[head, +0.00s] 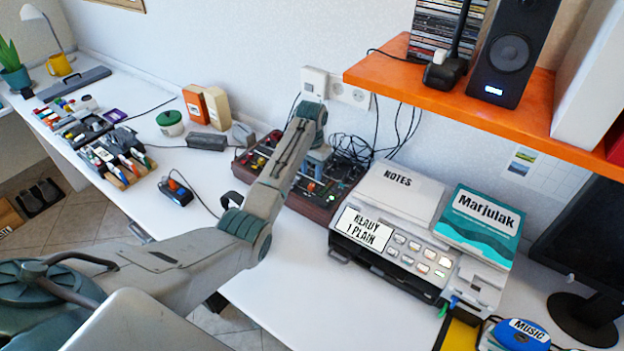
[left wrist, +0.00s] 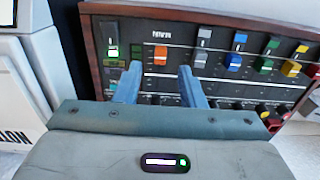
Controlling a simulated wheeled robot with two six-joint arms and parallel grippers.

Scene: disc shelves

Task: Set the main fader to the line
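The mixer panel (head: 318,203) with wooden sides lies on the white desk, left of the printer. My left gripper (head: 316,160) is over it in the head view. In the left wrist view, the panel (left wrist: 180,85) carries several coloured faders. My left gripper (left wrist: 158,82) is open, its two blue fingers apart. An orange fader cap (left wrist: 160,55) shows between and just beyond the fingertips; contact cannot be told. A white cap (left wrist: 204,34), a blue cap (left wrist: 235,61) and a green cap (left wrist: 271,47) are to its right. Which fader is main, and its line, I cannot read.
The printer (head: 400,228) stands close right of the panel. Black cables (head: 350,147) lie behind it. An orange shelf (head: 480,100) with a speaker (head: 510,50) overhangs at the right. A small black device (head: 176,190) lies on the desk to the left. The front desk is clear.

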